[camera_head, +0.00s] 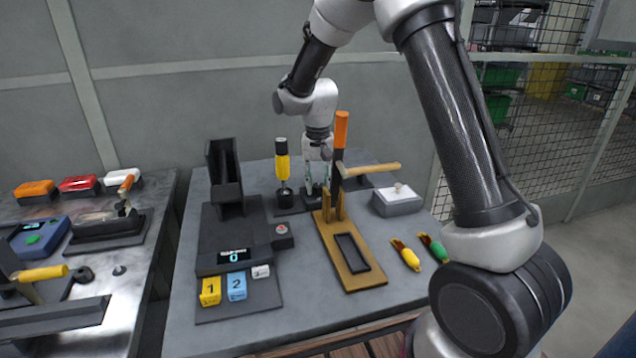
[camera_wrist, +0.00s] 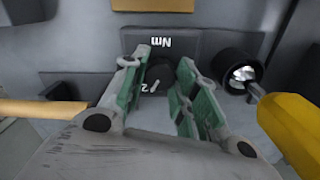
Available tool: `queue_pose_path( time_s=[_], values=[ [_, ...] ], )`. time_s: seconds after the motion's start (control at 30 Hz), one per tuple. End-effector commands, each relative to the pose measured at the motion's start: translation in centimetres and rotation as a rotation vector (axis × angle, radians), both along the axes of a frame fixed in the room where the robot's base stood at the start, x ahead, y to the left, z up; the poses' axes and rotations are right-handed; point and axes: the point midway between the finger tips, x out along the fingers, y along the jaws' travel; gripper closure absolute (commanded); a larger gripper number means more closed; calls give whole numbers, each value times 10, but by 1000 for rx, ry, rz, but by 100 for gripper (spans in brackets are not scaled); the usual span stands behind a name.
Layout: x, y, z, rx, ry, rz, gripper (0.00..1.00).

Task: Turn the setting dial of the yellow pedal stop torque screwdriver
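The yellow screwdriver (camera_head: 282,166) with a black top stands upright in a dark base on the middle table. Its yellow handle (camera_wrist: 295,125) also shows at the right of the wrist view, beside a black round socket. The setting dial (camera_wrist: 155,76) is a small dark knob with a white mark, on a dark block under an upside-down "Nm" label. A "2" shows beside it. My gripper (camera_wrist: 157,68) points down at the block, its green-padded fingers spread on either side of the dial with gaps visible. In the head view my gripper (camera_head: 315,188) is just right of the screwdriver, partly hidden by an orange-topped post.
The orange-and-black post (camera_head: 340,135) with a wooden handle rises from a wooden stand (camera_head: 357,283) close in front of my gripper. A grey box (camera_head: 397,205) stands to the right. A black press-like station (camera_head: 224,180) with a display reading 0 stands left.

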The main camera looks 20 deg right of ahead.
Motion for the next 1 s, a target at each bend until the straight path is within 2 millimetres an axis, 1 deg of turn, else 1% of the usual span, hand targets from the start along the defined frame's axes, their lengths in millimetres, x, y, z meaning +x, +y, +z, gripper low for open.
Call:
queue_pose_path(
  time_s=[0.03,0.1,0.3,0.47,0.67,1.0],
  values=[
    [0,0,0,0,0,0,86],
    [0,0,0,0,0,0,95],
    [0,0,0,0,0,8,95],
    [0,0,0,0,0,49,95],
    [0,0,0,0,0,168,95],
    [0,0,0,0,-1,478,95]
  ],
)
